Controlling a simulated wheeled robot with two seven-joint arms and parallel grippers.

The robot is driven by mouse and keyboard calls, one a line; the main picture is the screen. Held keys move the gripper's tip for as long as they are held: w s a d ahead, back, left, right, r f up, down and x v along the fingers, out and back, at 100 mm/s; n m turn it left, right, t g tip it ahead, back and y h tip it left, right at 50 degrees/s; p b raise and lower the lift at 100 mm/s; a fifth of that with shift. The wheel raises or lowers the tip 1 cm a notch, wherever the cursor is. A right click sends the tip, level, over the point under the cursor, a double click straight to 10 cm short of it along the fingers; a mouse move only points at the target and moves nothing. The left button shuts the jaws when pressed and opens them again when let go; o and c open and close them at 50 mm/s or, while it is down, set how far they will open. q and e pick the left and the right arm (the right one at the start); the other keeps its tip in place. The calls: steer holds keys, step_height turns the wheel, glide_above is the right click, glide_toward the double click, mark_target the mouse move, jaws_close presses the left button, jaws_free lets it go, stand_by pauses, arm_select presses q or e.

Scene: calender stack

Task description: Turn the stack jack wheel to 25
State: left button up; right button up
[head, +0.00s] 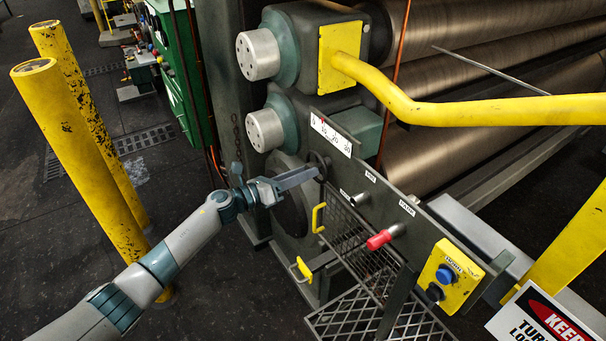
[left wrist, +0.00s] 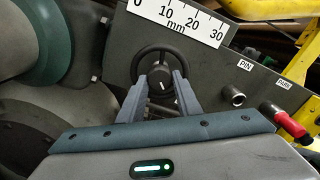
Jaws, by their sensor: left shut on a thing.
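The black stack jack wheel (head: 314,158) sits on the dark panel, below a white scale plate (head: 331,135). In the left wrist view the wheel (left wrist: 155,49) shows its round rim and a hub with a short white mark. My left gripper (head: 318,173) reaches the wheel from the left. In the left wrist view its fingers (left wrist: 167,78) are shut on the wheel, one on each side of the hub. My right gripper is out of view.
Right of the wheel are a PIN socket (head: 354,198), a red-handled lever (head: 380,240) and a yellow button box (head: 448,277). A yellow pipe (head: 470,110) crosses above the panel. A mesh guard (head: 352,240) lies below. Yellow posts (head: 75,160) stand at left.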

arm_select(q)
steer(key=shift+n, duration=0.6)
steer(key=o, duration=1)
steer(key=shift+o, duration=0.2)
steer(key=shift+a, duration=0.15)
steer(key=b+v, duration=0.6)
steer(key=v, duration=1.1)
steer(key=shift+s, duration=0.1)
